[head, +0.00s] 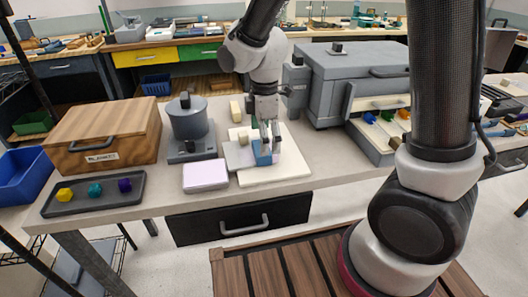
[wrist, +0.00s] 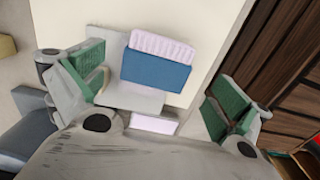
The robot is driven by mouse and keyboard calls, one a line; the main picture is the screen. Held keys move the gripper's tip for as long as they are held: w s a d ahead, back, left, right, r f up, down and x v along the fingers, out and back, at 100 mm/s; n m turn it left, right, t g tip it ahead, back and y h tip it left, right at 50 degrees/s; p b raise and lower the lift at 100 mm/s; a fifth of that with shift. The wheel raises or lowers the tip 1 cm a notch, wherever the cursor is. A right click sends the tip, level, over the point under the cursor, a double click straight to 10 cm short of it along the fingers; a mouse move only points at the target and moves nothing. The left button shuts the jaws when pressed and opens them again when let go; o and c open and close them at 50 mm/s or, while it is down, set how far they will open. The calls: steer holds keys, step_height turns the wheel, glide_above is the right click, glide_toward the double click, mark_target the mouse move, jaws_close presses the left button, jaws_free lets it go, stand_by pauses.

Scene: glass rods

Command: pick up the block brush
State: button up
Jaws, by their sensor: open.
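The block brush is a blue block with a pale, pinkish-white bristle side. In the wrist view the block brush (wrist: 155,69) lies over a white board, between and a little beyond my two finger pads, closer to the left one. In the head view the block brush (head: 262,158) shows as a small blue block at my fingertips. My gripper (wrist: 155,92) is open, with its green-padded fingers wide apart and nothing held. In the head view my gripper (head: 268,137) points down over the board and partly hides the brush.
The white board (head: 285,170) carries a grey plate (head: 237,156). A pale lilac block (head: 205,175) and a grey cylindrical device (head: 188,120) stand to the left. A wooden box (head: 105,135) and dark tray (head: 70,204) are farther left. A large grey case (head: 345,75) stands at right.

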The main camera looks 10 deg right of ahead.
steer(key=f, duration=0.4)
steer(key=shift+w, duration=0.2)
steer(key=shift+r, duration=0.1)
steer(key=c, duration=1.2)
steer(key=shift+r, duration=0.1)
step_height(320, 180, up, 10)
steer(key=shift+f, duration=0.1)
steer(key=o, duration=0.5)
steer(key=shift+c, duration=1.4)
